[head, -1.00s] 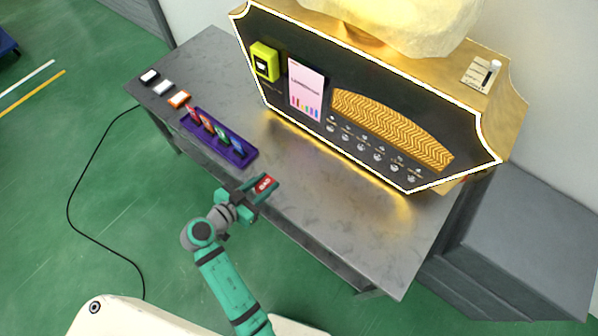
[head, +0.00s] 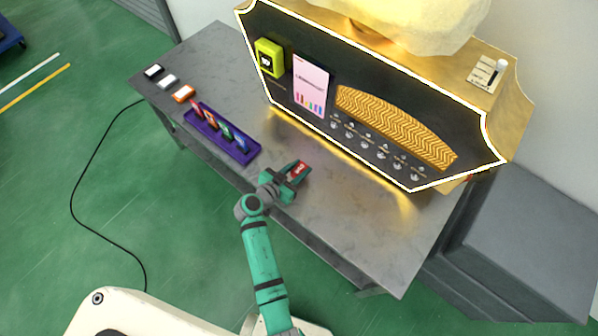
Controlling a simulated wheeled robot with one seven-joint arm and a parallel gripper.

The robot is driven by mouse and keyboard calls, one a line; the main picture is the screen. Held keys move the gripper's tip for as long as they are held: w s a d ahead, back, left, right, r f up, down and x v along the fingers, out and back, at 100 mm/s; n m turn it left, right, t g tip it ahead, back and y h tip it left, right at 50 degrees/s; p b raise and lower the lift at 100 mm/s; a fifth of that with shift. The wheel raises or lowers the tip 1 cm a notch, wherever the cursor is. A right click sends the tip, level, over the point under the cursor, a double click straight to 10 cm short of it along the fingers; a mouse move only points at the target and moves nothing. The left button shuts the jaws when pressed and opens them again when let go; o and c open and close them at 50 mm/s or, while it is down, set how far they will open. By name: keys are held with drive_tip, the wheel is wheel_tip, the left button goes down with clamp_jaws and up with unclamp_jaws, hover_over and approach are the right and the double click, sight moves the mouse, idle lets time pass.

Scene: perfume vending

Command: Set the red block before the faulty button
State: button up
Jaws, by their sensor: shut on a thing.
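My gripper (head: 291,180) is shut on the red block (head: 299,169), a small red piece with white lettering. It holds the block over the table's front middle part, in front of the machine. I cannot tell whether the block touches the table. The perfume machine (head: 300,45) has a dark front with a glowing white outline. A row of several round buttons (head: 374,148) runs along its lower front, under a gold wavy panel (head: 395,127). Small labels sit above the buttons, too small to read. I cannot tell which button is faulty.
A purple rack (head: 222,135) with several coloured cards stands left of my gripper. Black, white and orange small blocks (head: 168,82) lie at the table's left end. The grey table (head: 365,225) is clear between the gripper and the buttons and to the right.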

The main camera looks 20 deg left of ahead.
drive_tip(key=shift+f, duration=1.2)
drive_tip(key=o, duration=1)
drive_tip(key=shift+f, duration=0.1)
drive_tip(key=shift+o, duration=0.2)
drive_tip(key=v, duration=1.2)
drive_tip(key=shift+r, duration=0.2)
